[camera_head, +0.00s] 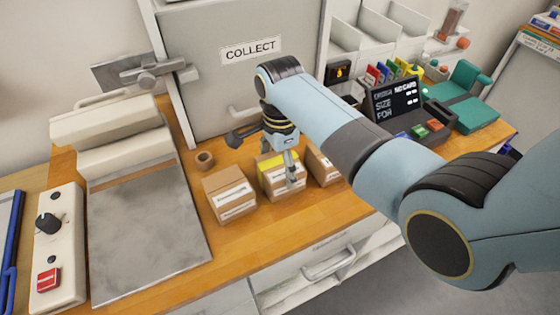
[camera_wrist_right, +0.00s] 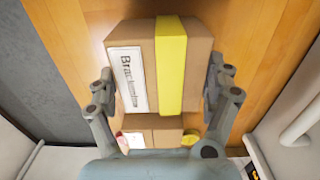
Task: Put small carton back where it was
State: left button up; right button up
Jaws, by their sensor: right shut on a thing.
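A small brown carton with a yellow band and a white label (camera_head: 272,186) is at the wooden counter, in the middle of a row of three cartons. My right gripper (camera_head: 288,172) comes down over it from above. In the right wrist view the yellow-banded carton (camera_wrist_right: 134,50) sits between the two fingers of my right gripper (camera_wrist_right: 160,78), which are shut on its sides. Whether its base touches the counter cannot be told. My left gripper is not in view.
A brown carton (camera_head: 229,194) stands to the left and another (camera_head: 322,166) to the right, close by. A tape roll (camera_head: 205,159) lies behind. A grey plate (camera_head: 145,225) is at the left, a display (camera_head: 397,98) at the right. The COLLECT panel (camera_head: 225,75) stands behind.

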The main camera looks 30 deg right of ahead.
aim_at(281, 164)
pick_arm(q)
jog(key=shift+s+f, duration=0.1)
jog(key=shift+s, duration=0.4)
pick_arm(e)
jog(key=o, duration=1.3)
pick_arm(q)
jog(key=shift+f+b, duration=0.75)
jog(key=shift+b, duration=0.05)
pick_arm(e)
notch_tip(281, 164, up, 12)
jog(key=shift+r, duration=0.1)
jog(key=shift+s, duration=0.1)
